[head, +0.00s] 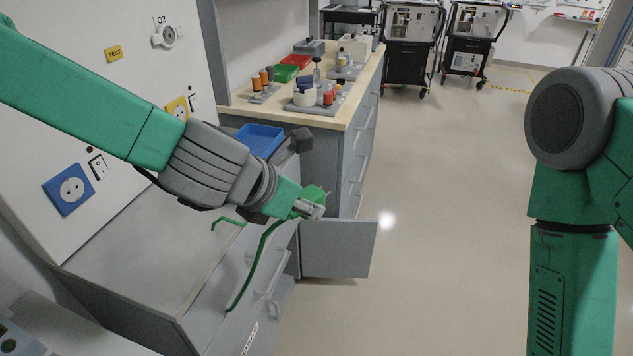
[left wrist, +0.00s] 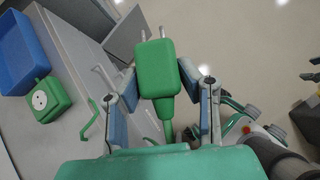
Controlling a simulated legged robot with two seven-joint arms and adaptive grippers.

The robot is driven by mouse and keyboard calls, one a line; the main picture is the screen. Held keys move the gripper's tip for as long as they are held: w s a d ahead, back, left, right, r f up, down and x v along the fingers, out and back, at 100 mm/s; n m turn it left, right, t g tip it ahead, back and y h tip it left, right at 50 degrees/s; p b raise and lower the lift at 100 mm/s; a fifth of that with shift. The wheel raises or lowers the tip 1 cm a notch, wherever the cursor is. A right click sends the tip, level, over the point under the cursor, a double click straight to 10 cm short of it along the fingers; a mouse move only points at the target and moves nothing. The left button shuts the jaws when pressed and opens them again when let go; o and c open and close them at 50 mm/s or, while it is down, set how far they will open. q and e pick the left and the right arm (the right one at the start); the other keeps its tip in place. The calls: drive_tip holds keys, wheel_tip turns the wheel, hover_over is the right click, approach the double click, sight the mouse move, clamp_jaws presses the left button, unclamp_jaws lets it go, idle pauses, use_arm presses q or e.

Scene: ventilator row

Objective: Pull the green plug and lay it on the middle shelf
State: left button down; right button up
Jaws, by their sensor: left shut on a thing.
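My left gripper (head: 302,204) is shut on the green plug (head: 313,192), out in front of the grey counter's edge. In the left wrist view the plug (left wrist: 156,68) sits between the two fingers (left wrist: 160,95), with its metal pins pointing away from the wrist. A green cable (head: 262,262) hangs below the gripper. The green socket (left wrist: 45,99) shows in the left wrist view with bare holes, apart from the plug. I cannot tell which surface is the middle shelf.
A grey counter (head: 130,235) lies below my left arm, with a blue tray (head: 258,139) at its far end. A grey panel (head: 338,248) juts out below the gripper. Blue (head: 69,189) and yellow (head: 177,108) sockets are on the wall.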

sight(293, 217)
use_arm(q)
drive_tip(key=m, duration=0.1)
drive_tip(key=a+f+m+g+h, duration=0.1)
drive_tip(key=f+m+g+h, duration=0.1)
drive_tip(key=m, duration=0.1)
drive_tip(key=shift+s+a+f, duration=0.2)
drive_tip(key=shift+s+a, duration=0.1)
drive_tip(key=shift+a, duration=0.1)
drive_tip(key=f+m+g, duration=0.1)
drive_tip(key=a+f+m+g, duration=0.1)
drive_tip(key=m, duration=0.1)
drive_tip(key=s+f+m+g+h, duration=0.1)
drive_tip(key=m, duration=0.1)
drive_tip(key=shift+a+f+g, duration=0.2)
drive_tip(key=shift+a+g, duration=0.1)
drive_tip(key=shift+g, duration=0.1)
